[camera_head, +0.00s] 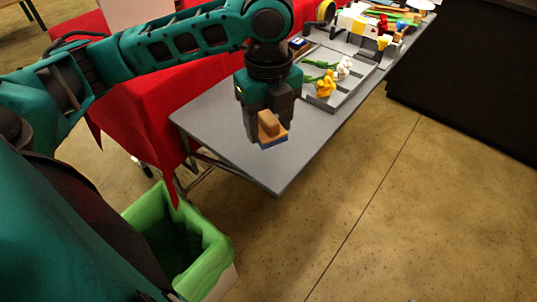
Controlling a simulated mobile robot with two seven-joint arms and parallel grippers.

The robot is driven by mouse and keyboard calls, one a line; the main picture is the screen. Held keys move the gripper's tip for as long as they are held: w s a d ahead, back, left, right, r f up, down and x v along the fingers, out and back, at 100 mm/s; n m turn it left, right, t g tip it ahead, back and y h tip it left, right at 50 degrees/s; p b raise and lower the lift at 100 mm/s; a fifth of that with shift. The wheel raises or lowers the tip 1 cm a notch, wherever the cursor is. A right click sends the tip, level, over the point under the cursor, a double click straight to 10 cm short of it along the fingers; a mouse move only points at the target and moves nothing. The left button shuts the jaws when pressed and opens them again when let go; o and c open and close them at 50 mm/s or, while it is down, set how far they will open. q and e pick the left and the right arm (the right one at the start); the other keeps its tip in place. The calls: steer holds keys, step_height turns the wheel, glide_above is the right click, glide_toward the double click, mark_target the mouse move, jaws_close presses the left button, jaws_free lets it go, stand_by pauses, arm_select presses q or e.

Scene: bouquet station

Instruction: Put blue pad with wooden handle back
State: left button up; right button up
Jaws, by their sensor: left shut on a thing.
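The blue pad with the wooden handle (270,129) is in my left gripper (267,117), with the handle up between the fingers and the blue edge showing below. My left gripper is shut on it and points down over the near part of the grey table (226,125). I cannot tell whether the pad touches the tabletop. My right gripper does not show.
A grey tray (341,104) holds yellow and white flowers with green stems. Farther back are a caddy and other small items. A bin with a green liner (205,242) stands on the floor. The table's near corner is bare.

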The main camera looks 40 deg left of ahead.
mark_target(269, 117)
arm_select(q)
step_height(269, 117, down, 8)
steer(key=shift+f+b, duration=0.1)
steer(key=shift+b, duration=0.7)
steer(key=shift+f, duration=0.3)
steer(key=o, duration=0.6)
steer(key=shift+f, duration=0.1)
steer(key=o, duration=0.4)
step_height(269, 117, up, 12)
steer(key=p, duration=0.3)
steer(key=shift+r, duration=0.2)
